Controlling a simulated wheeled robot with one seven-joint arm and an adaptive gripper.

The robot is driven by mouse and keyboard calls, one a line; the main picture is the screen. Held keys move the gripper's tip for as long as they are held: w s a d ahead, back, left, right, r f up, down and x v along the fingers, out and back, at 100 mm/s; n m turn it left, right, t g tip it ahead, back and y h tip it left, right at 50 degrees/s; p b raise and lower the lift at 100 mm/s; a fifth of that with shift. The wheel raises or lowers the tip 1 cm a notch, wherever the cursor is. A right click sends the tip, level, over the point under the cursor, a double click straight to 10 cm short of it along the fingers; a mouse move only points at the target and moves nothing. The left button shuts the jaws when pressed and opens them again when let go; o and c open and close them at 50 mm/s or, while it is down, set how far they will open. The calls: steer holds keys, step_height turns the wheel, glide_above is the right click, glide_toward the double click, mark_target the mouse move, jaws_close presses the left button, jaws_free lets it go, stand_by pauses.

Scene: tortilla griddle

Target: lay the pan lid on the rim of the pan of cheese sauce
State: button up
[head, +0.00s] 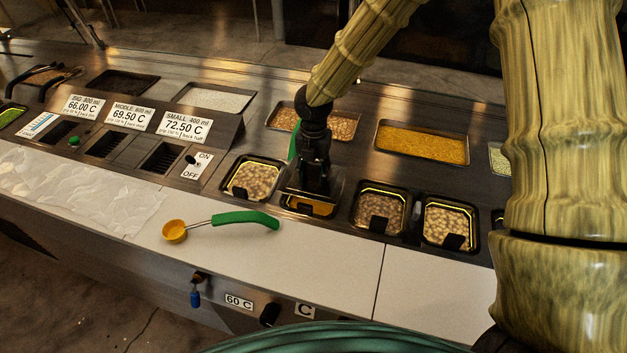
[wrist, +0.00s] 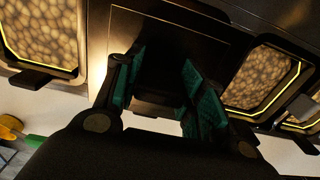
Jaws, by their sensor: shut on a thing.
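My gripper (head: 314,188) points down over the row of small pans and is shut on the handle of the dark pan lid. The lid (head: 336,190) is mostly hidden behind the fingers in the head view. In the wrist view, the lid (wrist: 215,35) is a dark flat plate below the green-padded fingers (wrist: 160,95). The pan of cheese sauce (head: 309,208) is under the gripper, and a strip of orange sauce shows at its front. The lid covers its back part; I cannot tell whether it touches the rim.
Pans of beans stand left (head: 253,179) and right (head: 379,212) of the sauce pan, with another bean pan (head: 450,224) farther right. A yellow ladle with a green handle (head: 245,217) lies on the white front counter. A tray of shredded cheese (head: 422,143) sits behind.

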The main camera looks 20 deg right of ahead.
mark_target(314, 179)
steer(key=shift+s+f, duration=0.25)
steer(key=shift+f, duration=0.25)
steer(key=shift+w+f+p, duration=0.1)
steer(key=shift+f+p, duration=0.6)
steer(key=shift+f, duration=0.9)
steer(key=shift+f, duration=0.1)
steer(key=o, duration=1.1)
steer(key=shift+c, duration=0.2)
step_height(314, 179, up, 12)
steer(key=b, duration=0.3)
steer(key=shift+r, duration=0.2)
